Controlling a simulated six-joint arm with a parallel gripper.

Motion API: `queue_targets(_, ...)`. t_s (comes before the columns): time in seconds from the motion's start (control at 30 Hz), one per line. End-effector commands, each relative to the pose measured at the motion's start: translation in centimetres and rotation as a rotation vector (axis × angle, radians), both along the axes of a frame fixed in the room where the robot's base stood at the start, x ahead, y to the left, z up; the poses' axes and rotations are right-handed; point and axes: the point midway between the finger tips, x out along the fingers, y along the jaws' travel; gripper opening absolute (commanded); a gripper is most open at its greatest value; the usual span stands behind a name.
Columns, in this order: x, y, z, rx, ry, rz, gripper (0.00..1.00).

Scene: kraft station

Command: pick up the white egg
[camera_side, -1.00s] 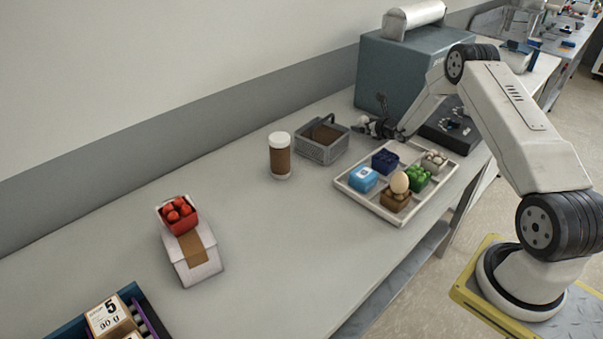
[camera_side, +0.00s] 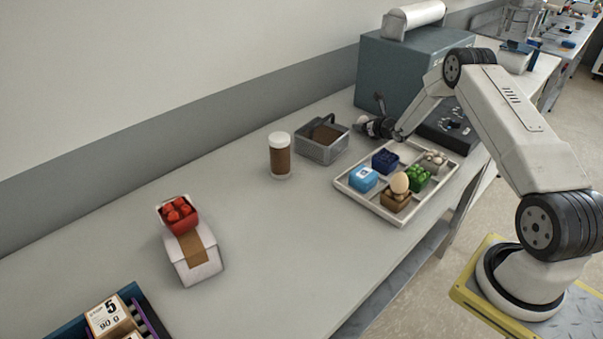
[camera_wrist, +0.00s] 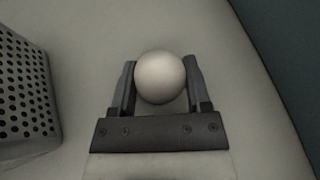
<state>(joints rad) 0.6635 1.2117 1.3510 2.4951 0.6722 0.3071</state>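The white egg (camera_wrist: 160,77) lies between the two fingers of my gripper (camera_wrist: 160,80) in the wrist view. A finger stands close along each side of it; whether both press on it I cannot tell. In the side view my gripper (camera_side: 378,127) is low over the bench behind the tray, just right of the grey basket. The egg is small and mostly hidden by the gripper there. Whether it rests on the bench is unclear.
A grey perforated basket (camera_side: 322,152) stands close left of my gripper. A blue-grey machine (camera_side: 385,65) rises behind it. A tray (camera_side: 375,208) with small coloured boxes and a brown egg (camera_side: 400,182) lies in front. A brown jar (camera_side: 280,160) stands further left.

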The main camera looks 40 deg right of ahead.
Motion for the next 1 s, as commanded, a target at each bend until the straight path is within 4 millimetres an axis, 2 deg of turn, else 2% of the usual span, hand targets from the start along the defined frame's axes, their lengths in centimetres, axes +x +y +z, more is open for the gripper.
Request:
queue_targets(0.33, 0.0, 0.0, 0.2, 0.0, -0.001, 0.0, 0.29)
queue_targets(0.53, 0.0, 0.0, 1.0, 0.0, -0.001, 0.0, 0.29)
queue_targets(0.77, 0.0, 0.0, 3.4, -0.002, -0.003, 0.001, 0.29)
queue_targets(1.0, -1.9, 1.0, 5.8, 0.0, -0.002, 0.0, 0.29)
